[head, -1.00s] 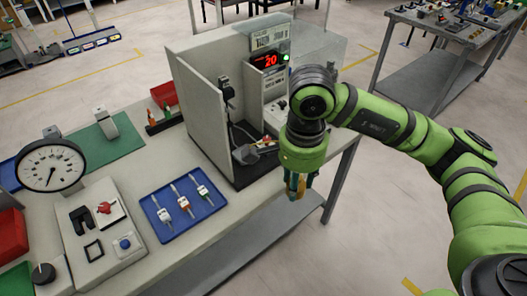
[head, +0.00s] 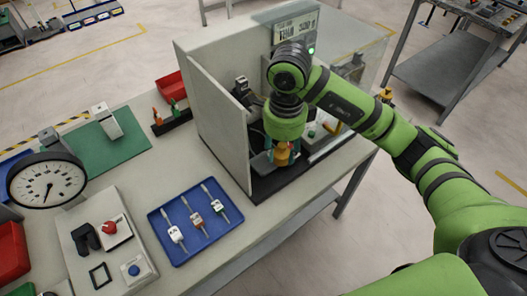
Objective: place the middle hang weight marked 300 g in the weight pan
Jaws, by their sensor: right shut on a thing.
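My right gripper (head: 282,158) reaches down into the open front of the grey walled stand (head: 222,130). It is shut on a small brass-coloured thing (head: 281,153), which looks like the hang weight; no marking on it can be read. The held thing is low, over a dark grey plate-like part (head: 262,166) that may be the weight pan. The gripper hides much of that part, so I cannot tell whether they touch. My left gripper is not in view.
A blue tray (head: 165,243) with three tagged tools lies left of the stand. A dial gauge (head: 47,185), a control panel (head: 105,242) and a green mat (head: 100,147) are farther left. Stand walls close in around the gripper. Another brass-coloured thing (head: 385,95) shows behind my right arm.

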